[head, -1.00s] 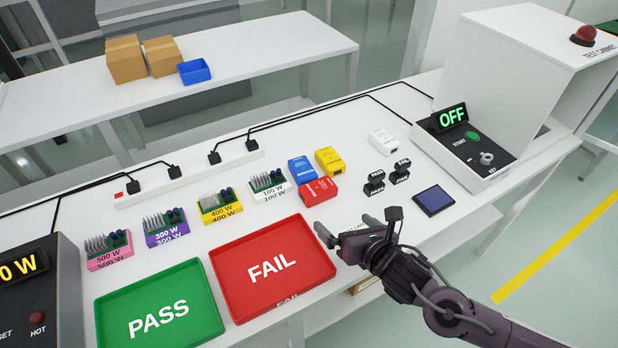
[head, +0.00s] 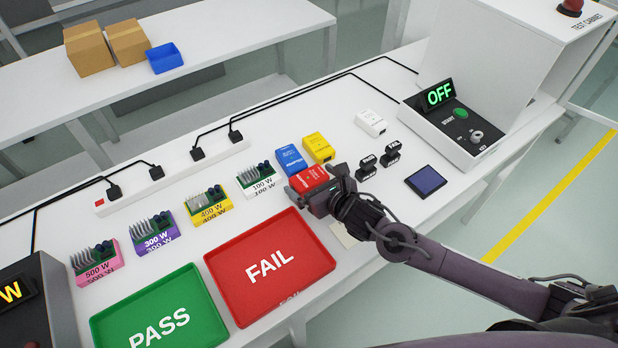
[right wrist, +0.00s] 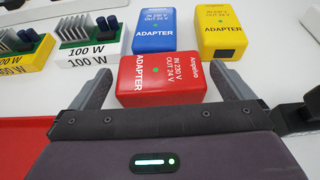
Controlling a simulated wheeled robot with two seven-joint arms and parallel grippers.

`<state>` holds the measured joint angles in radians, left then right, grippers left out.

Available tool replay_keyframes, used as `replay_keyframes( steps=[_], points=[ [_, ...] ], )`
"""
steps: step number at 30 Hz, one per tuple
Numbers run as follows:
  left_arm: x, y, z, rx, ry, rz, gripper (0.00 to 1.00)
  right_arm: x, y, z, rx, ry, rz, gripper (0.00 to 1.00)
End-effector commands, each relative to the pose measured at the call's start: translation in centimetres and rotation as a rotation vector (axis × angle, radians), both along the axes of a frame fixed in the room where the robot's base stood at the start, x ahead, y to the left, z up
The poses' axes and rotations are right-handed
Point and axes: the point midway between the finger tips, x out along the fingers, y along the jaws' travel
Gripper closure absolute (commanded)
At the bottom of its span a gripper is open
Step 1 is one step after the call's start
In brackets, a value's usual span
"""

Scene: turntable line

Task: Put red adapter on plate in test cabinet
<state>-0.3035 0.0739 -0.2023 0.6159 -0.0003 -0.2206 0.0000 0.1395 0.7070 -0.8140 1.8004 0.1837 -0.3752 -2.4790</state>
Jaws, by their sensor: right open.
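The red adapter (head: 308,178) lies on the white table, just behind the red FAIL tray. My right gripper (head: 318,190) is at its near side, low over the table. In the right wrist view the red adapter (right wrist: 160,78) sits between the two open fingers (right wrist: 165,88), which are not closed on it. The test cabinet (head: 490,50) stands at the right end of the table, with a dark control panel and a display reading OFF. I cannot make out the plate inside it. My left gripper is not in view.
Blue (head: 291,158) and yellow (head: 318,148) adapters stand close behind the red one; a white one (head: 371,123) is farther right. Small black blocks (head: 380,160) and a dark blue square (head: 426,181) lie between adapters and cabinet. The FAIL tray (head: 222,262) is at front left.

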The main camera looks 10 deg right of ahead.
Motion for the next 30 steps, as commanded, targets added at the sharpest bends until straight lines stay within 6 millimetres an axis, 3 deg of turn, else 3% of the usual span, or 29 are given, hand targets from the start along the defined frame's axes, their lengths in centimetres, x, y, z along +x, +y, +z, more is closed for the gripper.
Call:
replay_keyframes(
  steps=[7,18,20,30],
  points=[
    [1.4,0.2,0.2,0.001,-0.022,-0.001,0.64,0.1,0.1,-0.1,0.000,0.001,0.000,0.00],
    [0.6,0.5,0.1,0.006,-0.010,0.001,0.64,0.1,0.1,-0.1,0.000,0.001,0.000,0.48],
    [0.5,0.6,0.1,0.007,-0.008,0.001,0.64,0.2,0.1,0.0,0.002,-0.001,0.000,0.52],
    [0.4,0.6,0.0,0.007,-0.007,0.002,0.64,0.2,0.1,0.9,0.002,-0.004,0.000,0.52]
  ],
)
